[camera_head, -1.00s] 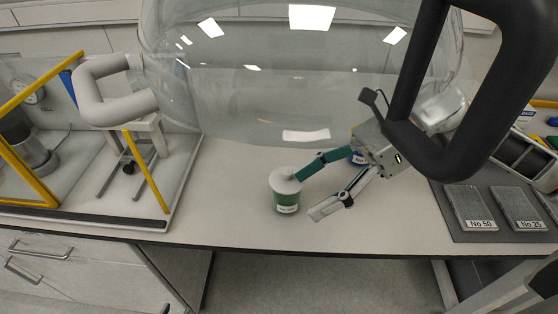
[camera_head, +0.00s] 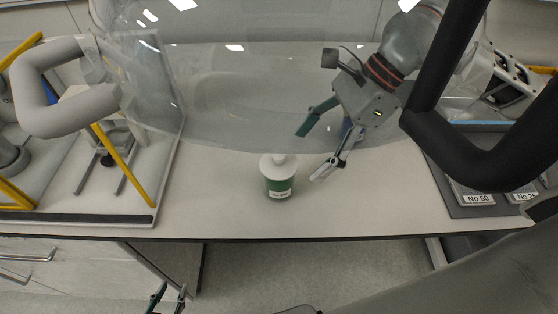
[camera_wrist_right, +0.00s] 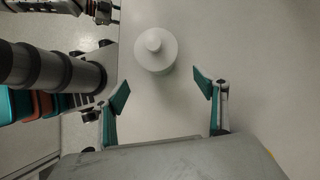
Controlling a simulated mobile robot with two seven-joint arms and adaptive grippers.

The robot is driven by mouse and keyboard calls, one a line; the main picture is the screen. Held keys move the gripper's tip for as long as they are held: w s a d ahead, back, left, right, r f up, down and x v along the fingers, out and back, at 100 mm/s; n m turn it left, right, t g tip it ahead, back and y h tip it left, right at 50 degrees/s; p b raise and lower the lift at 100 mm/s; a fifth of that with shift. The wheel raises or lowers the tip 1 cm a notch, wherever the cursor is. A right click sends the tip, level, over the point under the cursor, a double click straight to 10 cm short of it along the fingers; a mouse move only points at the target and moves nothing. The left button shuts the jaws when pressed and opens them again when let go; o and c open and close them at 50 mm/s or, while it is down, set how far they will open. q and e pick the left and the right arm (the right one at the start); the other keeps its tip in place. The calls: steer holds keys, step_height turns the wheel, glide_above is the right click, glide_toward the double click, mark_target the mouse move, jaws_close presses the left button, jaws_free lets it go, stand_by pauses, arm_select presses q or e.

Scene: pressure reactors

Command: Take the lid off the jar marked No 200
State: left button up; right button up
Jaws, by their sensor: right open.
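A green jar (camera_head: 279,188) with a white knobbed lid (camera_head: 278,160) stands upright on the bench; its small label is too blurred to read. The lid sits on the jar and also shows in the right wrist view (camera_wrist_right: 155,50). My right gripper (camera_head: 312,154) is open and empty, to the right of the jar and apart from it. In the right wrist view the jar lies beyond the two spread fingertips (camera_wrist_right: 163,88). My left gripper (camera_head: 169,292) shows only its fingers at the bottom edge, apart and empty, below the bench edge.
A dark mat with plates marked No 50 (camera_head: 478,198) and another lies at the right. A yellow-framed enclosure (camera_head: 125,165) stands at the left. The bench around the jar is clear.

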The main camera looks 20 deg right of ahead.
mark_target(285, 156)
steer(key=a, duration=0.3)
steer(key=a+p, duration=0.1)
steer(key=a, duration=0.1)
steer(key=shift+w+a+f, duration=0.15)
steer(key=shift+w+f, duration=0.1)
steer(key=shift+f, duration=0.05)
steer(key=shift+a+f, duration=0.1)
steer(key=shift+f, duration=0.1)
steer(key=c, duration=1)
